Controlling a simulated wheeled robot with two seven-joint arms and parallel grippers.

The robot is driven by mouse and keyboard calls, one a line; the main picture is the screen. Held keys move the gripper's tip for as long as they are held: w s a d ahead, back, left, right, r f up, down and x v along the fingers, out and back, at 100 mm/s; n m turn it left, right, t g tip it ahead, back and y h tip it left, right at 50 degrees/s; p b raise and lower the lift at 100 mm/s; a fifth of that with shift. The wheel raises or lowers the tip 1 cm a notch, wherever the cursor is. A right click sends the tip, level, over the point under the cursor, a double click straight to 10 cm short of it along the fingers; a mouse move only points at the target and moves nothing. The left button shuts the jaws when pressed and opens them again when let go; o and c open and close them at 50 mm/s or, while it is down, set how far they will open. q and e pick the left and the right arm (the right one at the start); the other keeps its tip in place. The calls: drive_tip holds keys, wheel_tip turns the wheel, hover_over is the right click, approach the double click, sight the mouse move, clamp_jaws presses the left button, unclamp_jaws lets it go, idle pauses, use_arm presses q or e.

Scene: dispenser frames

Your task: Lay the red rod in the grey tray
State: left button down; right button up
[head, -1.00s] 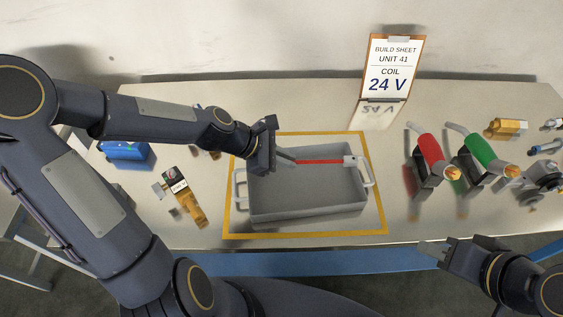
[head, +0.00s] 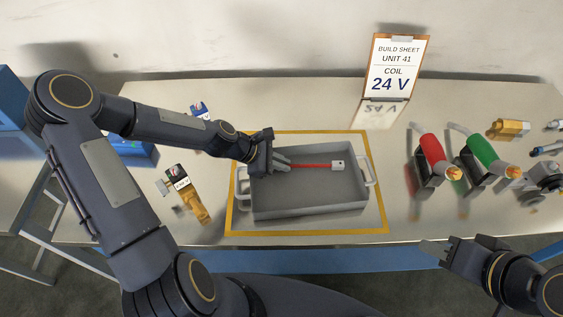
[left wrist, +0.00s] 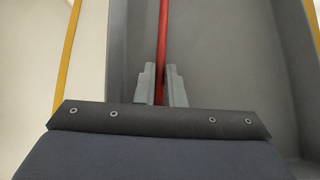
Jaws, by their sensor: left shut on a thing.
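The red rod (head: 312,166) has a pale grey block on its right end. It lies roughly level over the inside of the grey tray (head: 310,211), near the tray's back wall. My left gripper (head: 284,164) is shut on the rod's left end. In the left wrist view the red rod (left wrist: 162,45) runs straight out from between the two fingers (left wrist: 161,88). I cannot tell whether the rod touches the tray floor. My right gripper (head: 444,248) is empty at the table's front edge; its fingers are seen too edge-on to judge their opening.
A yellow outline (head: 384,210) surrounds the tray. A red-handled tool (head: 431,149) and a green-handled tool (head: 481,150) stand to the right. A build sheet (head: 394,66) stands behind. A labelled orange valve (head: 190,198) lies left of the tray, with a blue part (head: 134,151) behind.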

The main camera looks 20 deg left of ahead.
use_arm(q)
drive_tip(key=c, duration=1.8)
unclamp_jaws()
drive_tip(key=shift+f, duration=0.15)
drive_tip(key=shift+r, duration=0.25)
drive_tip(key=shift+s+a+r, duration=0.15)
drive_tip(key=shift+a, duration=0.15)
drive_tip(key=v, duration=1)
drive_tip(key=s+r+m+y, duration=0.1)
drive_tip(key=s+r+m, duration=0.2)
drive_tip(key=s+m, duration=0.3)
drive_tip(key=s+r+m+t+y, duration=0.1)
drive_tip(key=s+r+m+y, duration=0.1)
drive_tip(key=s+r+m, duration=0.2)
drive_tip(key=s+r+m+y, duration=0.1)
drive_tip(key=s+r+m, duration=0.2)
drive_tip(key=s+m, duration=0.5)
drive_tip(key=shift+s+r+m+b, duration=0.3)
drive_tip(key=shift+s+b, duration=0.05)
drive_tip(key=shift+s, duration=0.65)
